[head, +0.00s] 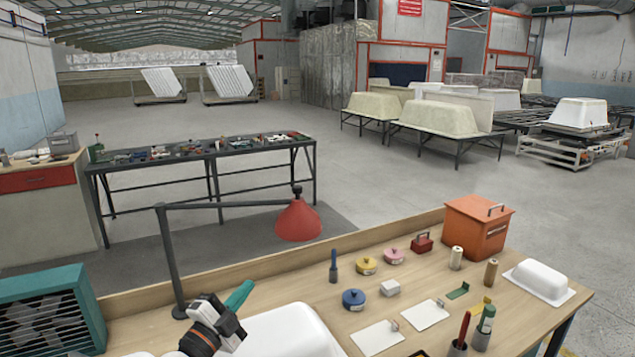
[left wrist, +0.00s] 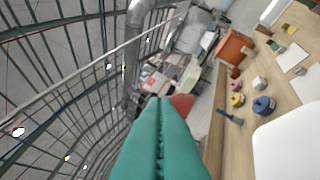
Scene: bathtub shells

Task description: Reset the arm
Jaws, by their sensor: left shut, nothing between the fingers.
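My left gripper (head: 244,290) is above the left part of the wooden workbench (head: 350,275), beside a dark post. Its teal fingers are shut together and empty, pointing up and to the right. In the left wrist view the shut fingers (left wrist: 160,105) point away from the camera, with the bench on the right. A large white tub shell (head: 290,332) lies at the near edge of the bench, right of the gripper. My right gripper does not show.
The dark post (head: 170,260) carries an arm with a red lamp shade (head: 298,220). A teal grilled box (head: 85,305) is at the left. Tins, handled white plates and an orange box (head: 475,228) occupy the bench's right. Dark bars (left wrist: 60,80) fill the wrist view's left.

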